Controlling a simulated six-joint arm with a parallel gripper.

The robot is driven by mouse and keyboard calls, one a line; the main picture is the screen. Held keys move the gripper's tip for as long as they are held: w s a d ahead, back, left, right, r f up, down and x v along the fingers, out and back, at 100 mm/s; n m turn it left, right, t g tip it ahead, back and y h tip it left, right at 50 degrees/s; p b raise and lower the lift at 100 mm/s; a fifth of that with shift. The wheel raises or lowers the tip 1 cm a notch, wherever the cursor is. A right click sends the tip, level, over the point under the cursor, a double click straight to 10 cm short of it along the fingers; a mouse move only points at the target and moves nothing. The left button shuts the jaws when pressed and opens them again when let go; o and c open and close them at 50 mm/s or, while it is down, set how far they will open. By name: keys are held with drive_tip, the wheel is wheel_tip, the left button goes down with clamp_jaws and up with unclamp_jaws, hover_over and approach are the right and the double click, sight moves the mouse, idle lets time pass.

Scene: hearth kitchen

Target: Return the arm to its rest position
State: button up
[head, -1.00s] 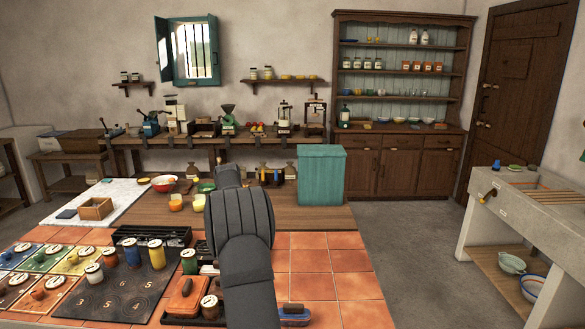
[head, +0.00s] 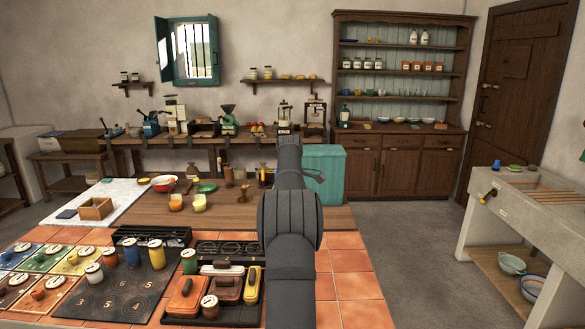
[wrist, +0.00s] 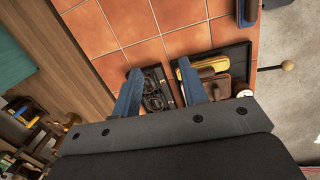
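My arm (head: 291,220) rises from the bottom of the head view, right of the middle, and reaches up over the tiled counter. Its gripper end is mostly hidden behind my own arm links there. In the wrist view my gripper (wrist: 158,68) shows two blue-grey fingers standing apart with nothing between them. Past the fingertips lie bare orange tiles (wrist: 135,25). No held object shows.
A black tray (head: 196,322) with lidded dishes and a dark rack (head: 228,246) lie left of my arm. A teal box (head: 327,172) stands behind it, partly covered. Tiles right of my arm (head: 355,287) are clear.

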drive_tip(key=d+r, duration=0.3)
drive_tip(key=d, duration=0.6)
drive_tip(key=d+r, duration=0.4)
drive_tip(key=d, duration=0.4)
wheel_tip(320, 180, down, 9)
drive_tip(key=d, duration=0.1)
drive_tip(key=shift+s+f+m, duration=0.2)
drive_tip(key=shift+s+m, duration=0.2)
drive_tip(key=shift+s, duration=0.05)
drive_tip(key=shift+d, duration=0.1)
